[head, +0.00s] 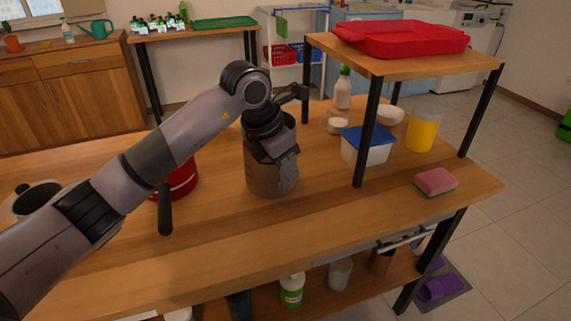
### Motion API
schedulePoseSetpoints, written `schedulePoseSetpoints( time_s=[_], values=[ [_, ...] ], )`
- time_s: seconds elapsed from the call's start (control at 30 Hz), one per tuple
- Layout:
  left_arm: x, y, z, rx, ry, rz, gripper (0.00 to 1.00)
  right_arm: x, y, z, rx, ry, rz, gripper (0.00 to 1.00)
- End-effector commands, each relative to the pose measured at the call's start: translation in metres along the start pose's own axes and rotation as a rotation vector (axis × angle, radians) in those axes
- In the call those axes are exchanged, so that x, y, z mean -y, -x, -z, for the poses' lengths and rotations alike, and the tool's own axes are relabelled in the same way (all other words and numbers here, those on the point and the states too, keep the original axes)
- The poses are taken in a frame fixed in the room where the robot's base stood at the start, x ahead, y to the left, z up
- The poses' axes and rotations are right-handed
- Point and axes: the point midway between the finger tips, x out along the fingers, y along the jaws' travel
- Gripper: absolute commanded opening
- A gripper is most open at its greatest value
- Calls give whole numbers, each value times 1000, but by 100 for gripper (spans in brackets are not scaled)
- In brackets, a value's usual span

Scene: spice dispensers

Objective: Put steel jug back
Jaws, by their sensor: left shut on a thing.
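The steel jug (268,183) is a grey-brown metal cylinder in the middle of the head view, upright at the wooden table. My left gripper (280,150) reaches down over the jug from the left and is shut on it. The gripper and wrist hide the jug's upper front. I cannot tell whether the jug's base touches the tabletop or is slightly above it. My right gripper is not in view.
A red pot (178,184) with a dark handle stands left of the jug. Right are a blue-lidded tub (366,148), yellow container (423,135) and sponge (435,182). A raised shelf (400,65) on black legs bears a red tray (405,42). The front tabletop is clear.

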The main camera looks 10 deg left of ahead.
Motion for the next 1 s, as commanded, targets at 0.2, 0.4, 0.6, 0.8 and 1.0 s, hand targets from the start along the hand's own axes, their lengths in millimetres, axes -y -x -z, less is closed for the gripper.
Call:
schedulePoseSetpoints(
  time_s=[0.2,0.4,0.6,0.8,1.0],
  values=[
    [0,-2,1,-1,1,0,44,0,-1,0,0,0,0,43],
    [0,-2,1,-1,1,0,44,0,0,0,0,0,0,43],
    [-1,14,-1,1,0,-4,44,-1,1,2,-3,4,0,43],
    [-2,57,-1,3,0,-5,44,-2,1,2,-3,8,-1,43],
    [-1,96,-1,2,0,-4,44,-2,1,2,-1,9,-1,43]
  ],
)
